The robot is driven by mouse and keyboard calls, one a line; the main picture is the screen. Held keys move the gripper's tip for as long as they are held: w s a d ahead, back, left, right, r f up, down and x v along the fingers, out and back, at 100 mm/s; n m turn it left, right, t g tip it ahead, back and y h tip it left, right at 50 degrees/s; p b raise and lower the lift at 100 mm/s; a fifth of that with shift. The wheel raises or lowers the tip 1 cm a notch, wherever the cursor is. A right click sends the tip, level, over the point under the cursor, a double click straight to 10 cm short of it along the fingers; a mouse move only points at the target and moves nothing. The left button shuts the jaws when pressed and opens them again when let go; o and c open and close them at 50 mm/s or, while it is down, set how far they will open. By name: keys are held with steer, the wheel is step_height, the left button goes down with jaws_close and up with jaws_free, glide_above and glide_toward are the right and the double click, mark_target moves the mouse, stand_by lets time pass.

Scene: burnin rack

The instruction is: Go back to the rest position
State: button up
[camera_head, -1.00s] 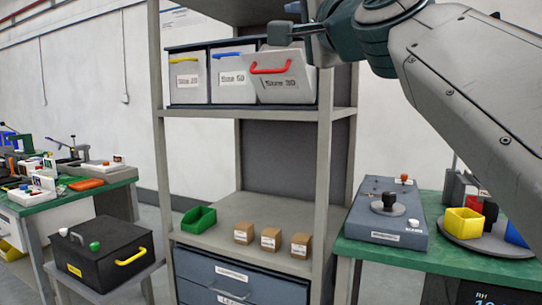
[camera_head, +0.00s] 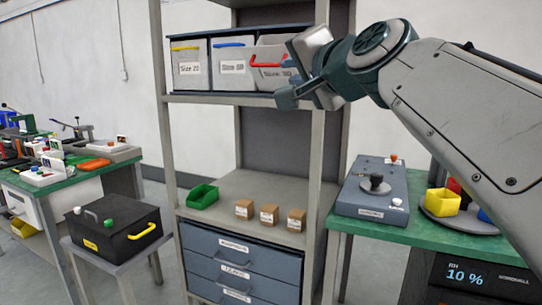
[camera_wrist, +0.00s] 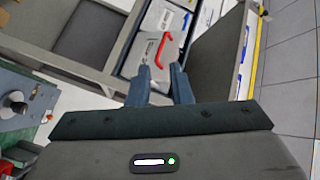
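My gripper (camera_head: 283,92) is in front of the upper shelf, before the bin labelled Size 30 (camera_head: 268,71) with a red handle. In the wrist view its two fingers (camera_wrist: 159,88) stand apart with a gap between them, and nothing is held. The Size 30 bin (camera_wrist: 150,62) with its red handle lies beyond the fingertips, apart from them. In the head view my gripper and wrist hide the right part of that bin.
The shelf rack (camera_head: 245,101) also holds bins with yellow and blue handles. Lower down are a green tray (camera_head: 202,196) and small brown boxes (camera_head: 269,213). A green table (camera_head: 440,240) with a grey device stands right; a black case (camera_head: 115,228) on a stool stands left.

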steer(key=s+d+f+n+g+h+p, duration=0.25)
steer(key=s+f+g+p, duration=0.2)
steer(key=f+p, duration=0.35)
steer(key=s+d+f+n+g+h+p, duration=0.2)
steer(key=s+d+f+g+p, duration=0.4)
steer(key=f, duration=0.5)
steer(key=s+d+f+n+g+h+p, duration=0.2)
steer(key=s+f+g+p, duration=0.1)
steer(key=s+f+p, duration=0.3)
steer(key=shift+s+d+f+n, duration=0.15)
steer(key=shift+s+f+n, duration=0.25)
steer(key=shift+s, duration=0.6)
